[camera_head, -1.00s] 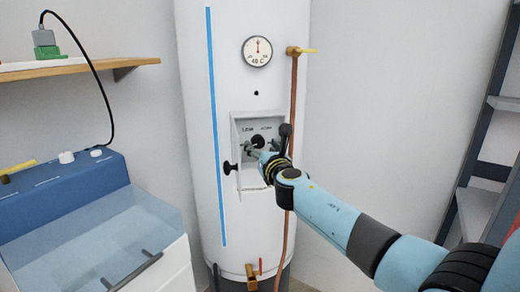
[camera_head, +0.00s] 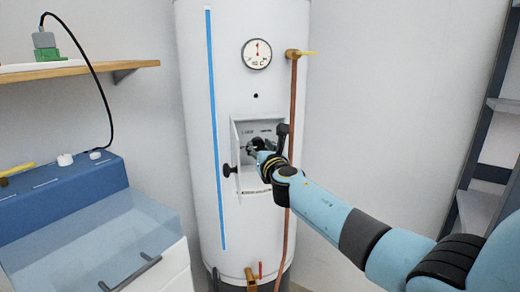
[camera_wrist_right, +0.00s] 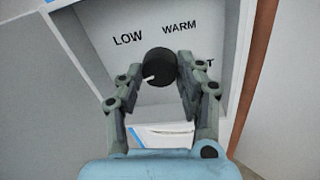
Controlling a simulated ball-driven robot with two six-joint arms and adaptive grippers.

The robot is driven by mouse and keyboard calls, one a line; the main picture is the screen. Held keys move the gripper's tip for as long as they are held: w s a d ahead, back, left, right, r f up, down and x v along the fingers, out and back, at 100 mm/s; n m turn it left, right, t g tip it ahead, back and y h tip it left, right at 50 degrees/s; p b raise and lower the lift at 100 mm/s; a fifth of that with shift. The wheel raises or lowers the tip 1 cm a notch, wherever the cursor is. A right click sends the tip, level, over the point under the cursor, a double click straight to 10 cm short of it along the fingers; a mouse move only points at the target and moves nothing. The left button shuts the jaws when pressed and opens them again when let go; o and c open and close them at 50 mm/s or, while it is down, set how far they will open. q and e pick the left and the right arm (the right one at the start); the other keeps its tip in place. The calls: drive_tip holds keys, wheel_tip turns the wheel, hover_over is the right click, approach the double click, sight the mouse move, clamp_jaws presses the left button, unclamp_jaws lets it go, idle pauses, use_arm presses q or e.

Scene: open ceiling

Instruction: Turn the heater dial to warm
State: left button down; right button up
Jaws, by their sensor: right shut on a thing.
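The heater dial (camera_wrist_right: 159,67) is a black round knob inside the heater's white control recess. In the wrist view its small white pointer sticks out to the lower left. The words LOW (camera_wrist_right: 128,38) and WARM (camera_wrist_right: 179,27) stand above it, with a partly hidden label at right. My right gripper (camera_wrist_right: 160,64) is shut on the dial, one finger on each side. In the head view the right gripper (camera_head: 257,151) reaches into the recess and hides much of the dial. My left gripper is not in view.
The recess door (camera_head: 234,160) stands open on the left, close to my gripper. A copper pipe (camera_head: 293,105) runs down the tank's right side. A temperature gauge (camera_head: 257,54) sits above. A blue-topped appliance (camera_head: 60,190) stands at left and a shelf rack (camera_head: 490,150) at right.

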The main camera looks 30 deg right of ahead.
drive_tip(key=shift+f, duration=0.1)
drive_tip(key=m+b, duration=0.2)
drive_tip(key=m, duration=0.1)
drive_tip(key=shift+f+m+b, duration=0.15)
drive_tip(key=shift+m+b, duration=0.15)
drive_tip(key=shift+b, duration=0.1)
drive_tip(key=m+h+b, duration=0.1)
drive_tip(key=m+b, duration=0.6)
drive_tip(key=m, duration=0.3)
drive_tip(key=m+h+b, duration=0.1)
drive_tip(key=m+b, duration=0.6)
drive_tip(key=m, duration=0.3)
drive_tip(key=shift+a, duration=0.2)
drive_tip(key=m+b, duration=0.2)
drive_tip(key=m, duration=0.3)
drive_tip(key=shift+g, duration=0.3)
drive_tip(key=shift+m, duration=0.4)
